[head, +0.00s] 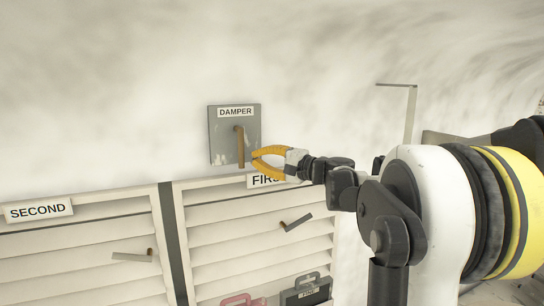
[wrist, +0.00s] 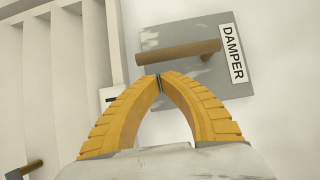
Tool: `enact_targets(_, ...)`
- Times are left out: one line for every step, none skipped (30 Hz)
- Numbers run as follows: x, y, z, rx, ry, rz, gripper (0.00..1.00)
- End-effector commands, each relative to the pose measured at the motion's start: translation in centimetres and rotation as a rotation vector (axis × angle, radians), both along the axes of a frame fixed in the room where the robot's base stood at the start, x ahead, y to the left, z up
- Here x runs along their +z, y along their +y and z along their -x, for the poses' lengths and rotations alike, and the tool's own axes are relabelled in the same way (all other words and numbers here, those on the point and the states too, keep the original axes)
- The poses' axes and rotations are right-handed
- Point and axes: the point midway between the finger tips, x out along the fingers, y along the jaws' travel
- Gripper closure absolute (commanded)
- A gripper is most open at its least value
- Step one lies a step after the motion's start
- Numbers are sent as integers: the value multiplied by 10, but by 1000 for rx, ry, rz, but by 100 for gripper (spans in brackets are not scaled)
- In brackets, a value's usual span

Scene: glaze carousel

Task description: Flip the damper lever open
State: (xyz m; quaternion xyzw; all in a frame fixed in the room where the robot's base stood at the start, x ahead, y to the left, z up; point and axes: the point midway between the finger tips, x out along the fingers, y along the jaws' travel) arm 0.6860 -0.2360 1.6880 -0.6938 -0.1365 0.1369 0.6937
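The damper lever (head: 240,147) is a brown bar on a grey plate (head: 220,150) labelled DAMPER, fixed to the pale wall. In the head view it hangs straight down from its pivot near the plate's middle. In the wrist view the lever (wrist: 178,52) lies across the picture, its free end to the left. My gripper (head: 254,160), with yellow fingers, is just right of the lever's lower end. In the wrist view the fingertips (wrist: 159,80) meet with nothing seen held between them, close beside the lever. I cannot tell whether they touch it.
Below are two louvred doors, labelled SECOND (head: 38,210) and FIRST (head: 262,181), each with a small handle. A dark case (head: 306,293) and a pink-handled item (head: 243,300) show at the bottom. The wall around the plate is clear to the left and above.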

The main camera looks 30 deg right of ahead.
Motion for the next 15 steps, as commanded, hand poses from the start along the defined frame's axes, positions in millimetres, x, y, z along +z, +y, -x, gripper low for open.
enact_targets(1,5,-2,2,0,0,100)
enact_targets(1,7,-3,2,0,0,100)
enact_targets(1,9,-3,1,0,0,100)
enact_targets(1,10,-4,0,0,0,100)
enact_targets(0,10,-4,0,0,0,100)
enact_targets(0,11,-4,0,0,0,100)
enact_targets(0,11,-4,0,0,0,100)
enact_targets(0,11,-4,-1,0,0,100)
enact_targets(0,11,-4,-1,0,0,100)
enact_targets(0,11,-4,-1,0,0,100)
enact_targets(0,11,-4,-1,0,0,100)
enact_targets(0,11,-4,-1,0,0,100)
enact_targets(0,11,-4,0,0,0,100)
enact_targets(0,11,-4,0,0,0,100)
enact_targets(0,11,-4,0,0,0,100)
